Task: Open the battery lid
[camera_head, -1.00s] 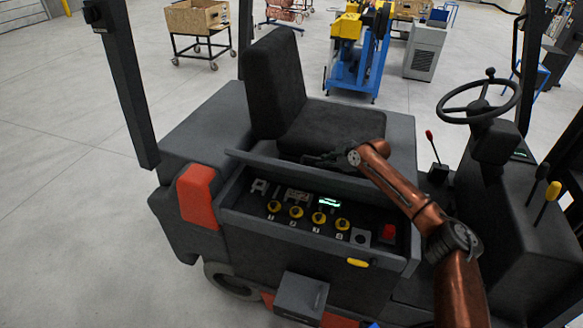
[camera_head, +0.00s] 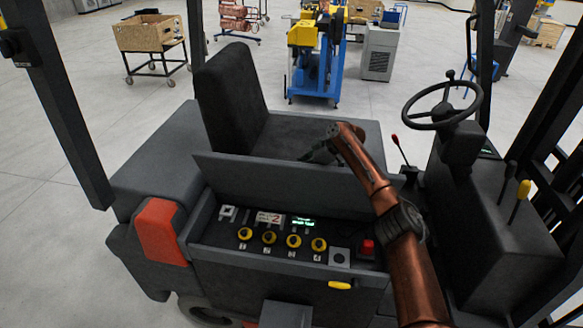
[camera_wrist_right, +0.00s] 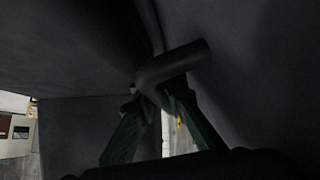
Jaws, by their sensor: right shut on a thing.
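The battery lid (camera_head: 280,182) is a long dark grey panel in front of the seat of the forklift. It is raised at a steep tilt, and the compartment below it (camera_head: 225,242) is open to view. My right gripper (camera_head: 318,153) is at the far side of the lid's upper edge, partly hidden behind it. In the right wrist view my right gripper (camera_wrist_right: 158,95) is shut on a dark bent handle (camera_wrist_right: 175,65); the picture there is dark. My left gripper is in no view.
Inside the compartment are several yellow knobs (camera_head: 269,237), a lit green display (camera_head: 304,222) and a red button (camera_head: 367,247). The black seat (camera_head: 235,105) stands behind the lid. The steering wheel (camera_head: 444,105) and levers are at the right.

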